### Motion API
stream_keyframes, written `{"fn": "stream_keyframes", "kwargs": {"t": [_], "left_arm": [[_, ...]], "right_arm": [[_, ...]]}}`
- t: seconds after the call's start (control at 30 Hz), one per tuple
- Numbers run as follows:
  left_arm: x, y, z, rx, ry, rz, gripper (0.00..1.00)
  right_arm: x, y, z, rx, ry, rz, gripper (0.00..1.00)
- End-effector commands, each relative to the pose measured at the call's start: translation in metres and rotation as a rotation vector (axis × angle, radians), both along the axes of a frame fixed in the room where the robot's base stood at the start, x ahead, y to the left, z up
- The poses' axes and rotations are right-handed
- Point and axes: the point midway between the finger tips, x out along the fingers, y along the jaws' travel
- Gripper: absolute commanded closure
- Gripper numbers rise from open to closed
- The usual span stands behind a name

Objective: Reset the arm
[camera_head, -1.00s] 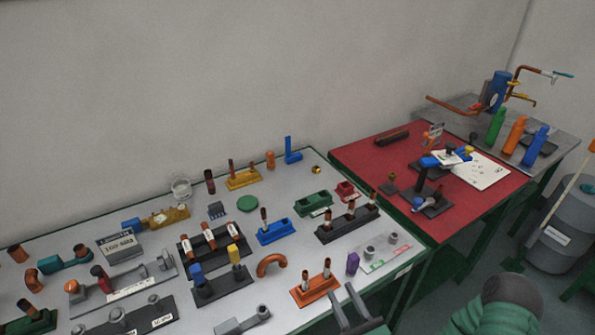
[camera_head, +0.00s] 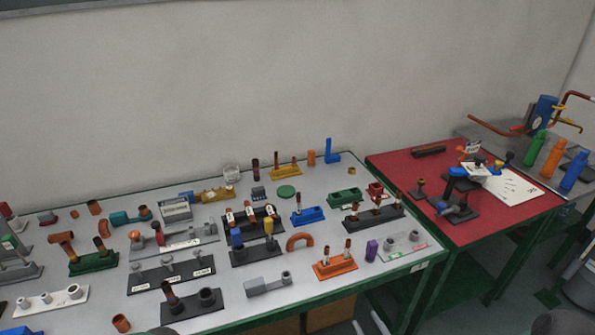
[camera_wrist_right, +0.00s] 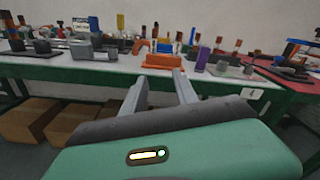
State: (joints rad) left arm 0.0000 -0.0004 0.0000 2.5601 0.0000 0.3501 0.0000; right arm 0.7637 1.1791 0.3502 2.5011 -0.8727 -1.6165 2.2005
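My right gripper (camera_head: 367,323) shows only as two pale fingertips at the bottom edge of the head view, in front of the grey table's front edge. In the right wrist view my right gripper (camera_wrist_right: 161,78) has its two grey fingers spread apart with nothing between them. It is in front of the table, and an orange block with pegs (camera_wrist_right: 162,60) lies beyond the fingertips. A purple piece (camera_wrist_right: 202,60) stands just right of them. My left gripper is in neither view.
The grey table (camera_head: 330,288) is crowded with coloured blocks, pegs and fittings. A red table (camera_head: 400,165) adjoins it at right, with green, orange and blue bottles (camera_head: 553,158) beyond. Cardboard boxes (camera_wrist_right: 68,122) lie under the grey table. Floor shows at lower right.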

Motion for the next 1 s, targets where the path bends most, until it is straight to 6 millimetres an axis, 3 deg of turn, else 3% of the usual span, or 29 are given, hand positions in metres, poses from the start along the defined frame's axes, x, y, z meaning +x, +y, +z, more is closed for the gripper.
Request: {"fn": "stream_keyframes", "kwargs": {"t": [0.23,0.47,0.6,0.7,0.83,1.0], "left_arm": [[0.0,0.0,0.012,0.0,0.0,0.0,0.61],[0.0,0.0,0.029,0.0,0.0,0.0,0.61],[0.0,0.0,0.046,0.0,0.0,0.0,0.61],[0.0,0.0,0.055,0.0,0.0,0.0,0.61],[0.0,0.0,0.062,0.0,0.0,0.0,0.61],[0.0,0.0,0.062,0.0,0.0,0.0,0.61]], "right_arm": [[0.002,0.01,-0.024,-0.573,0.08,0.18,0.65],[-0.006,-0.013,-0.033,-1.321,0.151,0.489,0.65],[-0.03,-0.041,0.004,-1.85,0.181,0.854,0.65],[-0.062,-0.046,0.042,-2.066,0.148,1.172,0.65],[-0.101,-0.032,0.076,-2.134,0.023,1.48,0.65],[-0.12,-0.023,0.086,-2.126,-0.062,1.614,0.65]]}}
